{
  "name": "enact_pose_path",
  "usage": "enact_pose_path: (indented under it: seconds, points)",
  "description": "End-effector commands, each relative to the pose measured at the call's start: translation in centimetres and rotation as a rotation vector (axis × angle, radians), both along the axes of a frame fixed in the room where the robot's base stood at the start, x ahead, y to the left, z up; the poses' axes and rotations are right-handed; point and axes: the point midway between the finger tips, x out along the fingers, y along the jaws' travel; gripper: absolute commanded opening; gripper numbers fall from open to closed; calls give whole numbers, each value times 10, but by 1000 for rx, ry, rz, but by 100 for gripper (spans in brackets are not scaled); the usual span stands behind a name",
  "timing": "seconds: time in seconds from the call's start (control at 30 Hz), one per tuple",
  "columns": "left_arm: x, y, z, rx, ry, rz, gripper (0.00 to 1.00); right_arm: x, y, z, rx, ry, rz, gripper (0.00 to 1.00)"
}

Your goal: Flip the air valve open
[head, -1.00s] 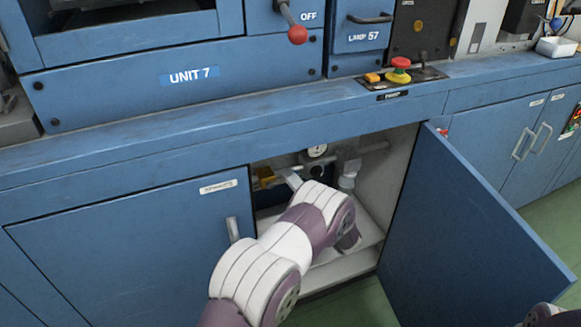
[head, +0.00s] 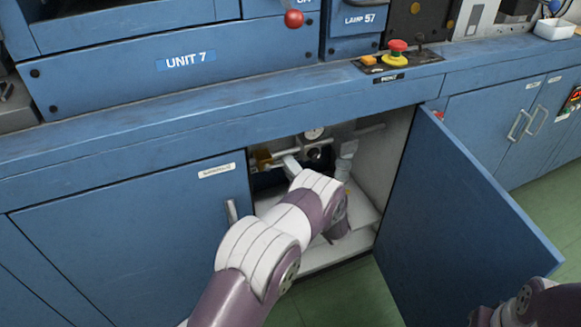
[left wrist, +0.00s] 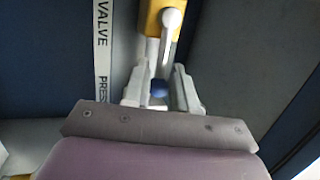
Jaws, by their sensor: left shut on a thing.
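The air valve has a yellow body (left wrist: 162,20) with a pale lever (left wrist: 171,22) on it in the left wrist view. In the head view the yellow body (head: 263,157) shows inside the open cabinet, partly hidden. My left gripper (left wrist: 158,90) is below the valve body, its two fingers close around a blue-tipped part (left wrist: 158,88), which looks like the end of the valve's handle. The fingers hide much of that part. In the head view my left gripper (head: 289,164) is inside the cabinet, mostly hidden behind my wrist. My right gripper's fingers do not show.
The cabinet door (head: 455,205) stands open on the right; the left door (head: 125,245) is shut. A pressure gauge (head: 314,133) and grey pipes (head: 346,158) are close to my left gripper. A strip labelled VALVE (left wrist: 102,45) runs beside the valve.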

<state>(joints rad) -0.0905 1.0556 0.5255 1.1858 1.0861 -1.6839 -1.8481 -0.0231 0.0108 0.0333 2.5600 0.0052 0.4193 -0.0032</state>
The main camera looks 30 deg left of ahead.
Motion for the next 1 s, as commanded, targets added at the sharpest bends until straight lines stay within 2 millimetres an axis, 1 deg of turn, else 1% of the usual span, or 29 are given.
enact_pose_path:
  seconds: [0.1,0.13,0.2,0.47,0.57,0.67,0.8,0.9,1.0]
  points:
    - [-1,0,-2,-1,6,0,0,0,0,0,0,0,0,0]
    - [-1,0,-2,-1,6,0,30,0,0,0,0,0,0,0]
    - [-1,0,-2,-1,6,0,50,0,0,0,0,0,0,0]
    - [0,0,-1,-1,3,-1,50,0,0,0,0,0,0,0]
    - [-4,-8,-2,0,4,-3,50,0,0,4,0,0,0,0]
    - [-13,-26,-5,1,6,-6,50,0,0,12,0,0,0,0]
    - [-32,-60,-16,0,6,-7,50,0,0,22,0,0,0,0]
    - [-44,-80,-24,0,5,-6,50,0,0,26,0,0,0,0]
    - [-53,-95,-31,0,4,-3,50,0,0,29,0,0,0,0]
